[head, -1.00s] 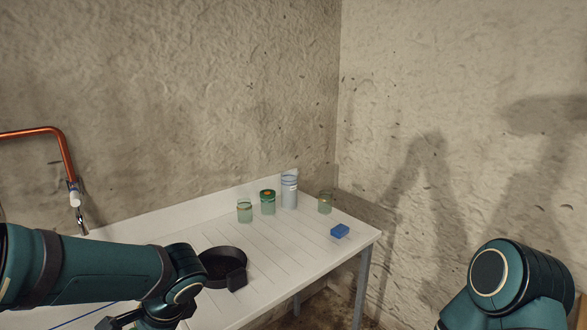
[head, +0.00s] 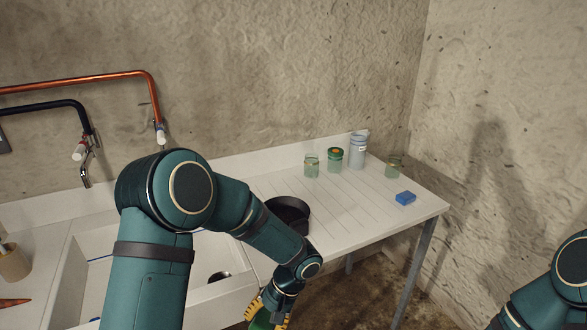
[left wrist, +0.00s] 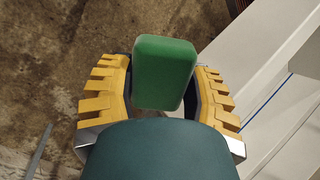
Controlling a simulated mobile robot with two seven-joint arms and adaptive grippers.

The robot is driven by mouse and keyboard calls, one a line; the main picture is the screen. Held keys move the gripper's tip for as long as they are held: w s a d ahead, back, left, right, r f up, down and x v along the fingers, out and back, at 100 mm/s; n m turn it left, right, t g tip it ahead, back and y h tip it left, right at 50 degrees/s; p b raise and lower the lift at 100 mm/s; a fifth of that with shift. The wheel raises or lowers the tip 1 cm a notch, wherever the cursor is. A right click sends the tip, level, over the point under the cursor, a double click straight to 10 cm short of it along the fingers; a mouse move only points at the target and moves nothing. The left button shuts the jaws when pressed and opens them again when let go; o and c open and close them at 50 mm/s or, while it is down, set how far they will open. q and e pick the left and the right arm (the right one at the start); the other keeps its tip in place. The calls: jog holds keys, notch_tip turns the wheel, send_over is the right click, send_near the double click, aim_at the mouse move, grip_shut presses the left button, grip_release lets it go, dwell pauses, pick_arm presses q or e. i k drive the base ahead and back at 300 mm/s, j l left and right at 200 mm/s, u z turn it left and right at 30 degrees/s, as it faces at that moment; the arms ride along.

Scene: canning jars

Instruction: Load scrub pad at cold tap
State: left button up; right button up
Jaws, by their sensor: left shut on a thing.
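My left gripper (head: 268,313) is low in front of the sink, at the bottom edge of the head view. It is shut on a green block-shaped scrub pad (left wrist: 163,72), which sits between the yellow fingers in the left wrist view, above the brown floor. In the head view the pad is mostly cut off. Two taps are on the wall at the left: one on a black pipe (head: 84,150) and one on a copper pipe (head: 160,132). I cannot tell which is the cold one. My right gripper is out of view.
The white sink basin (head: 75,275) is partly hidden behind my left arm. A black round dish (head: 290,213) is on the ridged white drainboard (head: 345,215). Glass jars (head: 312,166), a clear cylinder (head: 358,150) and a blue block (head: 405,198) stand further right.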

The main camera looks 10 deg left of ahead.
aim_at(160, 131)
jog(key=u, duration=0.75)
